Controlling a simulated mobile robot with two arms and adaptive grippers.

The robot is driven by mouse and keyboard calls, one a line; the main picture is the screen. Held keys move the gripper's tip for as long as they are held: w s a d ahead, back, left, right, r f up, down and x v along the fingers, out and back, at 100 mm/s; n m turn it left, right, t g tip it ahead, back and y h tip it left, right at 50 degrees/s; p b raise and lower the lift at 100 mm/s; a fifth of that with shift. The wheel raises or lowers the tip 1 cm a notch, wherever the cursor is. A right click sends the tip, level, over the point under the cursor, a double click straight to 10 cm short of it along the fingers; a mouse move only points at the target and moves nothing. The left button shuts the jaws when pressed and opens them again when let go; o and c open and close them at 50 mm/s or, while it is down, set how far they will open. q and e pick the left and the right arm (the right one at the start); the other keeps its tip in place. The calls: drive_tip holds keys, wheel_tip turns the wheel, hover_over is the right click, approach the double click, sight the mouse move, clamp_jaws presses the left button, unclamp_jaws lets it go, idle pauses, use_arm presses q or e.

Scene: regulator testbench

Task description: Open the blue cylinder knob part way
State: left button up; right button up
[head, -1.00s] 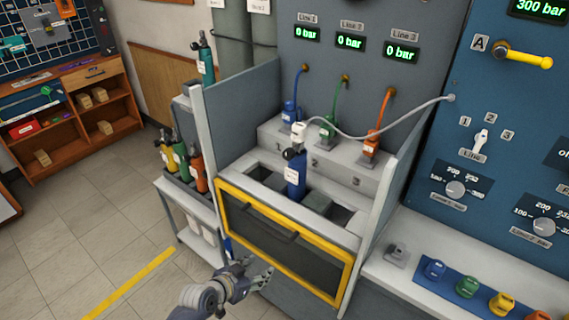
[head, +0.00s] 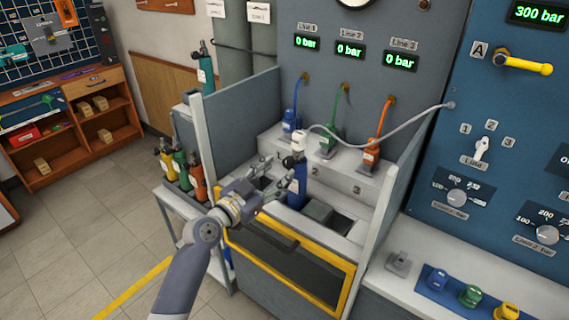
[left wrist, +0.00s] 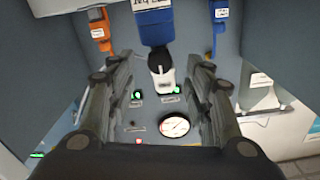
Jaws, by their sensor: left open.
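The blue cylinder (head: 298,188) stands upright in the bench bay, with a white connector (head: 298,139) and grey hose on top. Its knob is hard to make out in the head view, close to my fingers. My left gripper (head: 277,180) is open and empty, just left of the cylinder's upper part. In the left wrist view the blue cylinder (left wrist: 155,26) hangs from the top edge, inverted, and the white connector (left wrist: 162,72) shows between my spread fingers (left wrist: 160,80). I see no contact. My right gripper is out of view.
The yellow-framed bay door (head: 285,262) is below my left arm. Grey side walls (head: 240,115) flank the bay. Blue, green and orange fittings (head: 328,143) stand on the ledge behind. The hose (head: 390,128) crosses to the right panel. Line displays read 0 bar.

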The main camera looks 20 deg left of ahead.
sight(286, 165)
use_arm(q)
drive_tip(key=shift+x, duration=2.15)
drive_tip(key=c, duration=1.1)
